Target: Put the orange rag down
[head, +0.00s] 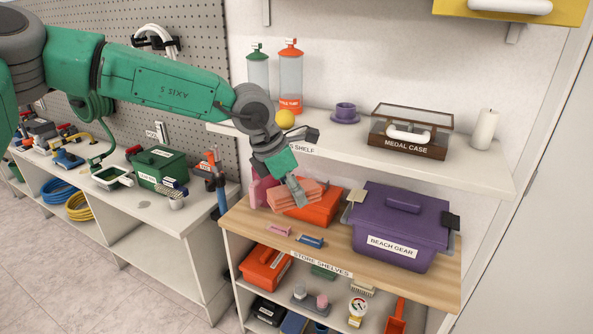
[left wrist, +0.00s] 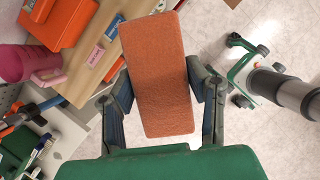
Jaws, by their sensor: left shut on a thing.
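The orange rag (left wrist: 158,78) is a folded, textured block between the two fingers of my left gripper (left wrist: 160,92). In the head view my left gripper (head: 297,190) reaches down from above at the store shelves' wooden top (head: 345,238), with the rag (head: 288,200) at its fingertips. The rag is in front of an orange box (head: 322,208) and overlaps it in the picture. I cannot tell whether the rag touches the wood. In the left wrist view it appears partly past the wood's edge, over the floor. My right gripper is not in view.
A purple beach gear box (head: 402,225) fills the right of the wooden top. A pink jug (head: 262,188) stands left of the rag. Small pink (head: 279,229) and blue (head: 310,241) items lie near the front edge. The upper shelf (head: 345,140) holds a medal case (head: 410,133).

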